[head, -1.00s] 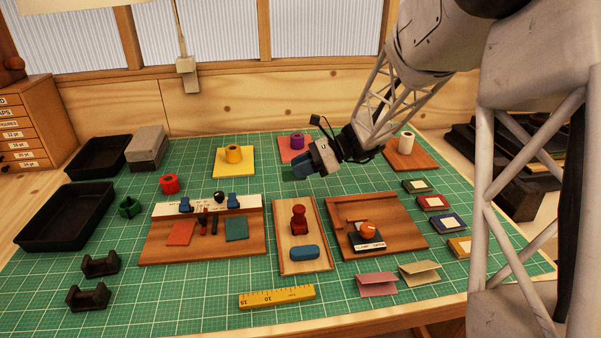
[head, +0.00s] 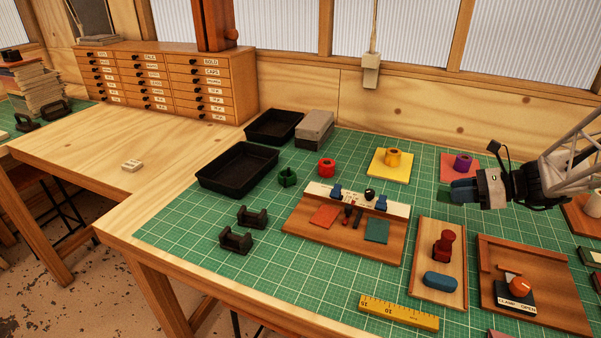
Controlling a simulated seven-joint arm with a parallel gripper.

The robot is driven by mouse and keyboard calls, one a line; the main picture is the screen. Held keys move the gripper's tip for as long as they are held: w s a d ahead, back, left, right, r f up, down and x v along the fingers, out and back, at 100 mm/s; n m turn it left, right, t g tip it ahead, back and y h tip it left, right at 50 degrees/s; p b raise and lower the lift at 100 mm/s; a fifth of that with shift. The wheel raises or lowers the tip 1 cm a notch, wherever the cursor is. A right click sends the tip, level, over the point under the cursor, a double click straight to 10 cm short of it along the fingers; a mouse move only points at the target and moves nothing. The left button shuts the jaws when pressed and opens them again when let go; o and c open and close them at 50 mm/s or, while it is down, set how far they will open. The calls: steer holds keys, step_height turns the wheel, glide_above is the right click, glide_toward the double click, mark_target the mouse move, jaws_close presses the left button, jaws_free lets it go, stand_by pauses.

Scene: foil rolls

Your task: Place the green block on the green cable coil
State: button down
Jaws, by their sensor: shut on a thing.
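My gripper (head: 462,191) is at the right of the head view, above the mat in front of the purple roll. The green cable coil (head: 287,177) is a small dark green ring on the cutting mat, left of the red roll. It stands well to the left of my gripper, with nothing on it.
The red roll (head: 327,168) is close beside the coil. A black tray (head: 237,168) lies to its left, black cradles (head: 236,239) in front. A wooden tool board (head: 340,250), yellow plate (head: 382,173) and stamp board (head: 426,285) stand between or near. Bare mat surrounds the coil.

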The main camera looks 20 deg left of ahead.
steer(key=s+a, duration=0.3)
steer(key=a, duration=1.6)
steer(key=s+a+f, duration=0.1)
steer(key=s+a, duration=0.3)
steer(key=a, duration=1.4)
steer(key=shift+s+a+f, duration=0.2)
steer(key=shift+a+f, duration=0.1)
steer(key=shift+a, duration=0.05)
glide_above(292, 174)
steer(key=shift+w+f, duration=0.15)
steer(key=shift+f, duration=0.6)
steer(key=shift+f, duration=0.15)
steer(key=shift+f, duration=1.6)
steer(key=shift+f, duration=0.15)
